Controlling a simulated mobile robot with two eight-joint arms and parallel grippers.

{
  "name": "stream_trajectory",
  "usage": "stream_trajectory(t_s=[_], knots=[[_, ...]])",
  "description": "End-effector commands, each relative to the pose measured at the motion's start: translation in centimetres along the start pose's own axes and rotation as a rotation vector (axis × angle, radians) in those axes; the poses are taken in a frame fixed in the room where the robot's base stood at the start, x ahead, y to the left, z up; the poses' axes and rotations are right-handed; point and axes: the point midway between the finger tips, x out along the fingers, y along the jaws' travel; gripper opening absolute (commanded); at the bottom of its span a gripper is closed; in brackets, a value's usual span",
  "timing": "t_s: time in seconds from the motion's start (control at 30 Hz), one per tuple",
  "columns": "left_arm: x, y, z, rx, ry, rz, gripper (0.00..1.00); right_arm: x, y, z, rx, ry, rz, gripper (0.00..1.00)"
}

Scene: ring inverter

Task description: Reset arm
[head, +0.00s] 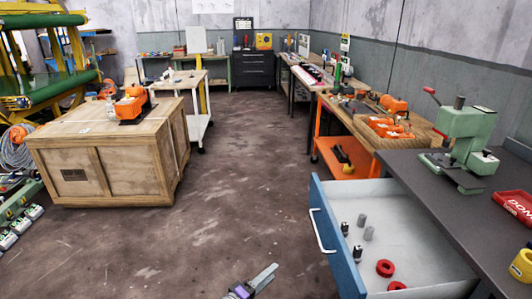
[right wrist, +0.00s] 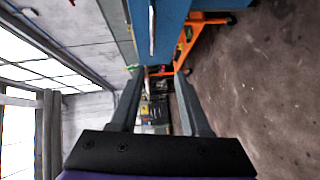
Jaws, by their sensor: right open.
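My right gripper (head: 266,275) shows at the bottom middle of the head view, above the floor and left of the open drawer. In the right wrist view its two fingers (right wrist: 157,90) stand well apart with nothing between them. My left gripper is not in view. The blue-fronted drawer (head: 341,254) is pulled out at the lower right of the head view. Two red rings, one of them (head: 385,268) fully in frame, lie in the drawer near several small grey and dark cylinders (head: 362,220).
A dark worktop (head: 415,176) with a green press (head: 466,145) is at the right. An orange workbench (head: 342,160) stands behind it. A wooden crate (head: 105,165) is at the left. The floor (head: 235,170) between is clear.

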Motion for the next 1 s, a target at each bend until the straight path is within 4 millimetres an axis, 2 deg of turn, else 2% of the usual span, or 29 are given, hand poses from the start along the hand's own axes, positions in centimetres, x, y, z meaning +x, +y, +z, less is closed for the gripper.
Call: stream_trajectory(t_s=[0.1, 0.23, 0.37, 0.47, 0.57, 0.7, 0.8, 1.0], knots=[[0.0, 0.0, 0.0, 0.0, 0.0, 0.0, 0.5, 1.8, 0.9, 3.0, 0.007, -0.05, -0.091, 0.47], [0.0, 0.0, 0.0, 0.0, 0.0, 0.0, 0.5, 3.1, 1.5, 6.8, 0.027, -0.104, -0.211, 0.47], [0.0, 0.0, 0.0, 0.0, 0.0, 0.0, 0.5, 3.7, 2.0, 11.3, 0.065, -0.163, -0.35, 0.47], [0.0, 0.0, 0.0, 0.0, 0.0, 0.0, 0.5, 3.4, 2.3, 15.6, 0.117, -0.215, -0.476, 0.47], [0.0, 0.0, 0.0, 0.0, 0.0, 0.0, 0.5, 2.2, 2.3, 19.9, 0.192, -0.264, -0.609, 0.47], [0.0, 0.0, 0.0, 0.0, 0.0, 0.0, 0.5, -0.7, 1.9, 25.2, 0.326, -0.318, -0.782, 0.47], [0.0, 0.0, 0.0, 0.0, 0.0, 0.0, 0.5, -3.2, 1.5, 28.0, 0.435, -0.344, -0.886, 0.47], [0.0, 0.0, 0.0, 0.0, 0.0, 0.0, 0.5, -7.3, 0.5, 31.1, 0.631, -0.369, -1.023, 0.47]])
